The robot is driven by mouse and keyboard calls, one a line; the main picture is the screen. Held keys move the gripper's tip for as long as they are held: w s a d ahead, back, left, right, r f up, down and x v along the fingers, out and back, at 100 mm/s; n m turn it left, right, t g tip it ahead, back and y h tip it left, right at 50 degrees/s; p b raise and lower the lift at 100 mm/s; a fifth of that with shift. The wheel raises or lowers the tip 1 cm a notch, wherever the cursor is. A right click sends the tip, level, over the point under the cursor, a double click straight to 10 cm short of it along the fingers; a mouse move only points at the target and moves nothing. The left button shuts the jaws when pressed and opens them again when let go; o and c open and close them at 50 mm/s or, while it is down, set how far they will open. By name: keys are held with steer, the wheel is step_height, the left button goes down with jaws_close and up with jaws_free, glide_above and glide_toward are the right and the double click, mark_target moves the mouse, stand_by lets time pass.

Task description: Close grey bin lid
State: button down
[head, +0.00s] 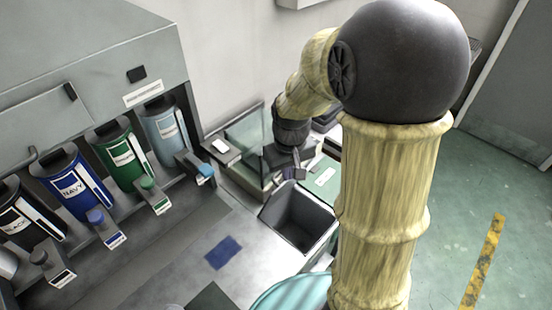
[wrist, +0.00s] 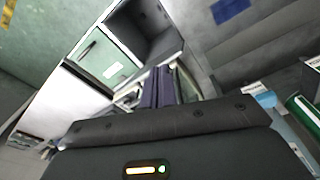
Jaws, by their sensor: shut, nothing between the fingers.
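The grey bin (head: 300,220) is a square, open-topped box with a dark, empty-looking inside, set in the counter at the middle of the head view. It also shows in the wrist view (wrist: 143,32) at the top, with its mouth uncovered. I cannot clearly make out its lid; a pale green panel with a white label (head: 325,178) adjoins the bin's far side, and it shows in the wrist view (wrist: 97,55). My gripper (head: 294,172) is beyond the bin's far edge, above the counter. Its dark blue fingers (wrist: 166,85) are shut together and empty.
A glass-sided case (head: 247,140) stands left of my gripper. Labelled canisters, including a navy one (head: 75,182) and a green one (head: 123,157), line the left. A blue patch (head: 223,252) lies on the counter. A teal round thing (head: 290,293) is at the front.

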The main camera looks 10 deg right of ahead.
steer(key=w+a+n+g+h+p, duration=0.1)
steer(key=w+n+g, duration=0.3)
steer(key=w, duration=1.1)
steer(key=shift+a+n, duration=0.15)
steer(key=shift+n, duration=0.15)
steer(key=shift+p, duration=0.3)
steer(key=p+x, duration=0.3)
steer(key=x, duration=0.7)
steer(key=shift+d, duration=0.25)
